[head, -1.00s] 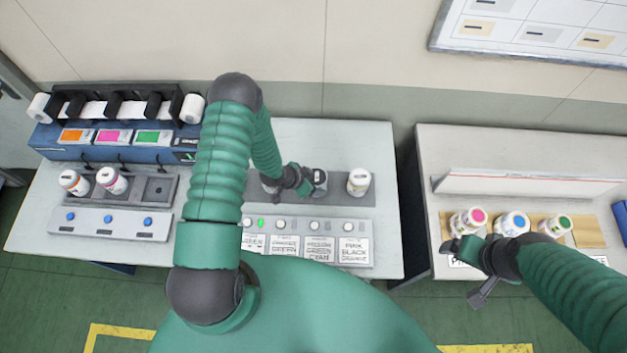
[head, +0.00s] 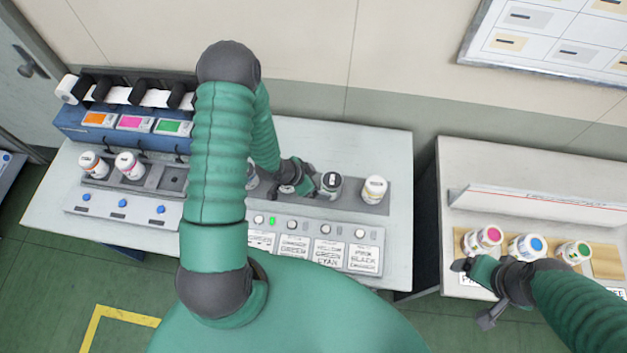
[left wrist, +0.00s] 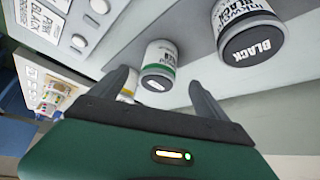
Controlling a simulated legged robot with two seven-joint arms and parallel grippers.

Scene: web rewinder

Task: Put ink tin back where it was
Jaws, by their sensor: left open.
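My left gripper (head: 303,178) is open at the grey rack (head: 345,205) on the left table. In the left wrist view a white tin with a green band (left wrist: 160,62) sits just beyond and between the two spread fingertips, not gripped. Another white tin (head: 374,188) stands at the rack's right end. My arm hides part of the rack. My right gripper (head: 472,285) is over the right table's front edge; its jaw gap is unclear.
Two tins (head: 130,165) stand in the holder at left, below a blue machine (head: 75,125) with coloured panels. Three tins (head: 525,246) with pink, blue and green lids stand on a wooden board on the right table. A button panel (head: 340,238) lies before the rack.

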